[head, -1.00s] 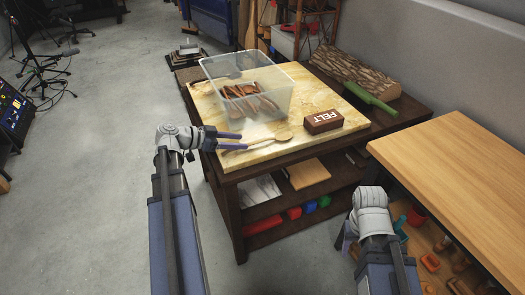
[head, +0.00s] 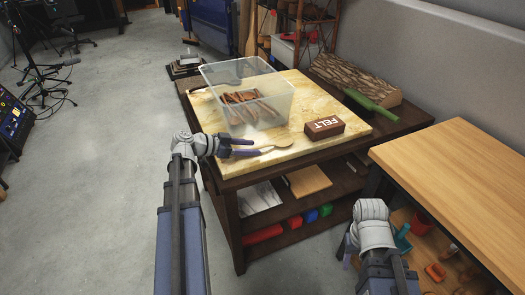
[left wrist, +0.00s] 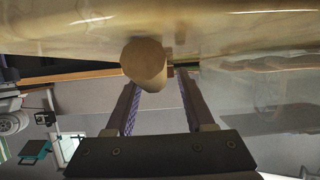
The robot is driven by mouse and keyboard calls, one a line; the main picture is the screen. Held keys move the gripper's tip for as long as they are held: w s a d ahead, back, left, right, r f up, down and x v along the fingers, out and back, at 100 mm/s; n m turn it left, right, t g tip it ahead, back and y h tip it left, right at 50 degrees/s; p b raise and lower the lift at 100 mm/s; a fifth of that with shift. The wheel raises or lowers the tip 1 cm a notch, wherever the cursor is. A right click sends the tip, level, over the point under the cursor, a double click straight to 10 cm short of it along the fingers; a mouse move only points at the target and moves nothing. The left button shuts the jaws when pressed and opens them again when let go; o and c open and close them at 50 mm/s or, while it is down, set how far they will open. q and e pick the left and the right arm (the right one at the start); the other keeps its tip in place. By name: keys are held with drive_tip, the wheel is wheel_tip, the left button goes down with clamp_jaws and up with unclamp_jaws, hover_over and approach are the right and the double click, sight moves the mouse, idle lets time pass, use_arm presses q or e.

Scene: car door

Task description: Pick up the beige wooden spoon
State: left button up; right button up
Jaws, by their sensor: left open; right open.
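The beige wooden spoon (head: 284,138) lies on the pale stone-look board, its bowl to the right and its handle running left towards my left gripper. My left gripper (head: 256,147) is open at the board's front left edge, its fingers at the handle end. In the left wrist view a blunt beige end, seemingly the spoon's handle (left wrist: 144,64), shows between the open fingertips (left wrist: 155,85); I cannot tell whether they touch it. My right gripper (head: 349,250) is low at the right, mostly hidden behind its own wrist, open and away from the spoon.
A clear plastic bin (head: 247,100) with several brown utensils stands on the board (head: 312,92) behind the spoon. A brown FELT box (head: 324,127) is right of the bowl. A wooden table (head: 455,170) stands at right.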

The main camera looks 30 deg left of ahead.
use_arm(q)
drive_tip(key=shift+x, duration=0.95)
clamp_jaws()
